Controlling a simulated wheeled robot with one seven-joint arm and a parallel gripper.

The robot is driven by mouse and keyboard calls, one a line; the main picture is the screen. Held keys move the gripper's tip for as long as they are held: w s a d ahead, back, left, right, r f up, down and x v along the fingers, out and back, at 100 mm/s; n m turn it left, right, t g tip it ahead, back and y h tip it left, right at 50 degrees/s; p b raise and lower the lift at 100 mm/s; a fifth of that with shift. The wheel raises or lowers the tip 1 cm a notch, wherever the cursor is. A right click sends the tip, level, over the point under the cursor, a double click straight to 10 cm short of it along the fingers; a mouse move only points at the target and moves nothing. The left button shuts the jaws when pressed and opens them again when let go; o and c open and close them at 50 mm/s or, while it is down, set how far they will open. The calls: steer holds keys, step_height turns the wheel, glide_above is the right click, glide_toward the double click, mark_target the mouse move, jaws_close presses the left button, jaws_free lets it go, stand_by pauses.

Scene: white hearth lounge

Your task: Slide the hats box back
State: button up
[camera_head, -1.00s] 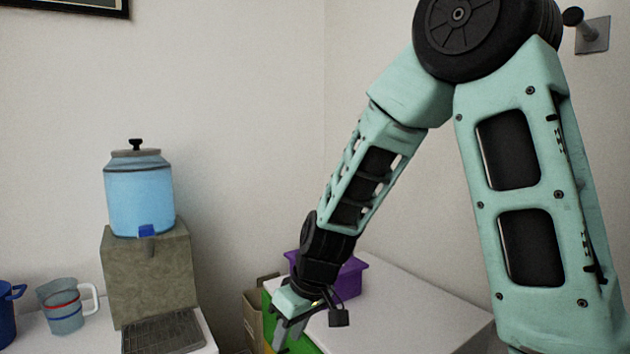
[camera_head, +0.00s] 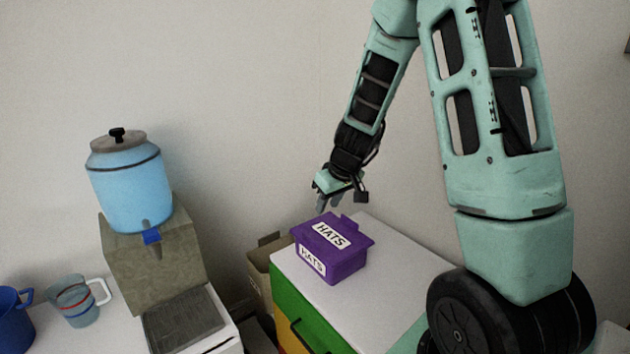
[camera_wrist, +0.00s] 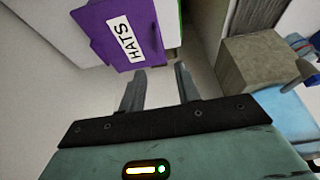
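The purple hats box (camera_head: 348,262) has a lid and white HATS labels on its top and side. It sits upright on the white top of a cabinet (camera_head: 400,275), close to the top's left edge; I cannot tell whether it overhangs. My gripper (camera_head: 329,204) is above and just behind the box in the head view, pointing down. In the wrist view, my gripper (camera_wrist: 158,80) has its two fingers apart with nothing between them. The hats box (camera_wrist: 97,28) lies beyond the fingers at upper left there, apparently not touching them.
The cabinet has green and yellow drawers (camera_head: 290,308). A cardboard box (camera_head: 258,268) stands on its left. Further left are a blue drink dispenser (camera_head: 130,190) on a stone block (camera_head: 150,260), a clear measuring jug (camera_head: 78,302) and a blue mug (camera_head: 14,325). The cabinet top right of the box is clear.

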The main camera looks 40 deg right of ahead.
steer(key=b, duration=0.1)
glide_toward(311, 239)
steer(key=x, duration=0.9)
steer(key=shift+r, duration=0.1)
jaws_close()
